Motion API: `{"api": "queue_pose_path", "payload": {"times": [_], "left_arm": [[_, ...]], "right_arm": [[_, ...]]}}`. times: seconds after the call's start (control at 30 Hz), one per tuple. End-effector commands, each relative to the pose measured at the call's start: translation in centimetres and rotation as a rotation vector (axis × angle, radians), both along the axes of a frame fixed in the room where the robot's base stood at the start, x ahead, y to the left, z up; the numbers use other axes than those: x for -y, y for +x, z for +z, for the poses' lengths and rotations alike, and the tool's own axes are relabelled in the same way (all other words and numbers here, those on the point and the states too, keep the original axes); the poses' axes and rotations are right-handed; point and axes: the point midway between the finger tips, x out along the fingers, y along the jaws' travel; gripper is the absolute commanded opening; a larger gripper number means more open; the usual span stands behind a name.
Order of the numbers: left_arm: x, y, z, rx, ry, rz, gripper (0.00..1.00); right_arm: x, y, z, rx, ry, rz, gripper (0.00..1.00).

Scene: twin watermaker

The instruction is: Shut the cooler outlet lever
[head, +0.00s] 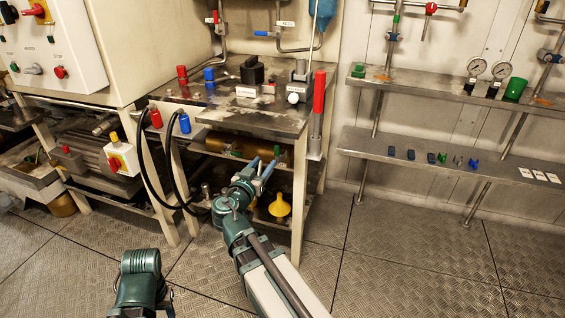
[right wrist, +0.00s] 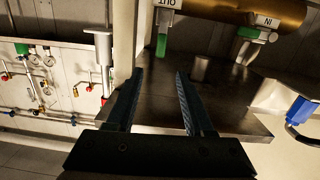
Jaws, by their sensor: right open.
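The brass cooler (head: 232,146) lies under the bench top and also shows at the top of the right wrist view (right wrist: 225,10). There, the green outlet lever (right wrist: 161,45) hangs beside the OUT label (right wrist: 165,4), and a green inlet lever (right wrist: 248,32) is near the IN label (right wrist: 267,20). In the head view a small green part (head: 283,156) shows at the cooler's right end. My right gripper (head: 262,168) is open and empty, its fingers (right wrist: 160,78) pointing toward the outlet lever, apart from it. My left gripper is not in view; only part of that arm shows.
The bench's front leg (head: 299,205) stands just right of my right gripper. A red-handled lever (head: 319,95) is at the bench's right end. Black hoses (head: 150,175) hang to the left. A yellow funnel (head: 280,206) sits below. Floor at the right is clear.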

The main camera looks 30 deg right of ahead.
Motion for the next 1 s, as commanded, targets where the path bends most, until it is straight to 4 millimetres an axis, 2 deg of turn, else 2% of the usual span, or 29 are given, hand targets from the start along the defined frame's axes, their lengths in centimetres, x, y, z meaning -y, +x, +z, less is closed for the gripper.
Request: {"api": "queue_pose_path", "payload": {"times": [0.03, 0.13, 0.37, 0.53, 1.0], "left_arm": [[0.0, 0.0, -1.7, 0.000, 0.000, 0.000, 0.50], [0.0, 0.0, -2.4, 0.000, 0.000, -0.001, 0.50], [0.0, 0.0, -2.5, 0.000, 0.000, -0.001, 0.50], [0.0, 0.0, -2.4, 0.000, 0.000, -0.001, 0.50], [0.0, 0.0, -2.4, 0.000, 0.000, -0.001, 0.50]], "right_arm": [[0.2, 0.2, -1.1, 0.024, -0.010, 0.006, 0.53], [0.5, 0.5, -1.2, 0.060, -0.023, 0.017, 0.53], [0.6, 0.7, -0.8, 0.080, -0.029, 0.024, 0.53], [1.6, 1.6, -0.8, 0.079, -0.029, 0.022, 0.53], [8.5, 7.6, -0.9, 0.077, -0.029, 0.021, 0.53]]}}
